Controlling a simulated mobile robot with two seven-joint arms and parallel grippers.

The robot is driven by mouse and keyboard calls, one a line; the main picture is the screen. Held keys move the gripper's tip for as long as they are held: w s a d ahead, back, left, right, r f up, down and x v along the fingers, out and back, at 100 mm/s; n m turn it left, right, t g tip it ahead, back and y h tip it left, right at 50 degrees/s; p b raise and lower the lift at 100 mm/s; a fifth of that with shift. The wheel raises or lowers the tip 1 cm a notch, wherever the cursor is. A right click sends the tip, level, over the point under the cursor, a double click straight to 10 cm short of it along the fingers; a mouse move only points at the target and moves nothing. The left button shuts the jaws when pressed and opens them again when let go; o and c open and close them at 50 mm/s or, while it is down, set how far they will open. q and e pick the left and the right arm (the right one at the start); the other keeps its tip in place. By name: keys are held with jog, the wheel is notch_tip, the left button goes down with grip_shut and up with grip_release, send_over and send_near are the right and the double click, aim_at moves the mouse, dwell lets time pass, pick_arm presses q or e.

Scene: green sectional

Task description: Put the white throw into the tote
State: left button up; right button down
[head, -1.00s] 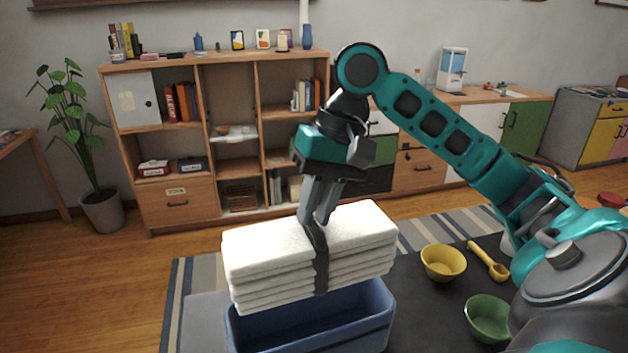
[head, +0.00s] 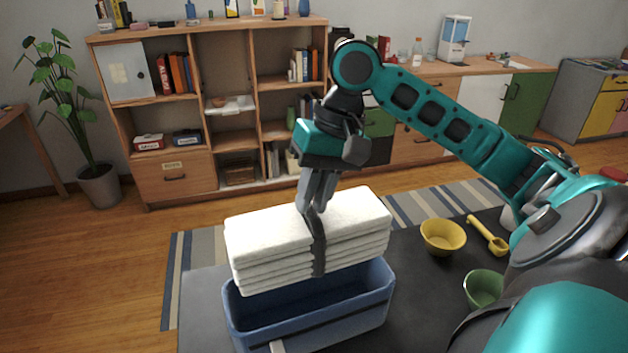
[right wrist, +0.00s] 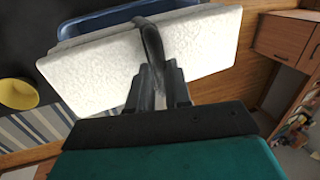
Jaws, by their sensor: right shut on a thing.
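The white throw (head: 268,236) is a thick folded stack. My right gripper (head: 317,245) is shut on it, with one finger down its near side, and holds it above the tote. The throw also fills the middle of the right wrist view (right wrist: 200,45), with the right gripper (right wrist: 152,48) across its edge. The blue tote (head: 310,329) is an open bin below the throw. Its back rim is partly hidden by the throw, and its rim shows behind the throw in the right wrist view (right wrist: 100,18). My left gripper is not in view.
The tote stands on a dark table (head: 415,290). A yellow bowl (head: 442,237), a yellow scoop (head: 487,236) and a green bowl (head: 484,288) lie to its right. A wooden shelf unit (head: 235,110) stands behind, across a striped rug (head: 420,203).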

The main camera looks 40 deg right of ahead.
jog(key=shift+f, duration=1.4)
notch_tip(320, 180, down, 2)
jog(key=shift+f+b, duration=0.15)
jog(key=shift+b, duration=0.9)
jog(key=shift+f+b, duration=0.7)
jog(key=shift+f, duration=1.85)
jog(key=shift+f+b, duration=0.35)
jog(key=shift+f, duration=4.4)
jog(key=c, duration=1)
grip_release()
